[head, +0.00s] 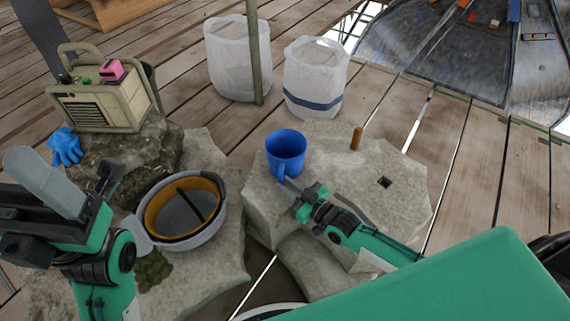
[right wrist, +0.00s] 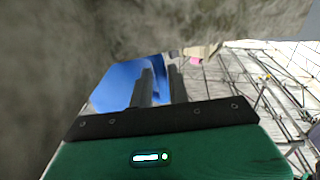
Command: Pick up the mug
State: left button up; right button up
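The blue mug (head: 287,152) stands upright on a pale stone block (head: 400,205), its handle toward me. My right gripper (head: 288,187) is at the handle, on the near side of the mug. In the right wrist view the mug (right wrist: 115,88) shows behind and beside the close-set fingers (right wrist: 161,85), with some blue in the narrow gap between them. The fingers look closed on the handle, though the contact itself is hidden. My left gripper (head: 110,178) is at the left, away from the mug, with its fingers apart and empty.
A brown peg (head: 356,138) and a square hole (head: 384,183) are on the same block. A bucket with an orange-rimmed sieve (head: 150,215) sits left. Behind are a beige generator (head: 105,105), a blue glove (head: 65,147), two white bags (head: 315,75) and a thin pole (head: 254,55).

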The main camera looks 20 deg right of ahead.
jog(key=shift+b+x, duration=0.3)
jog(key=shift+x, duration=1.15)
jog(key=shift+c, duration=0.5)
grip_shut()
jog(key=shift+r, duration=0.15)
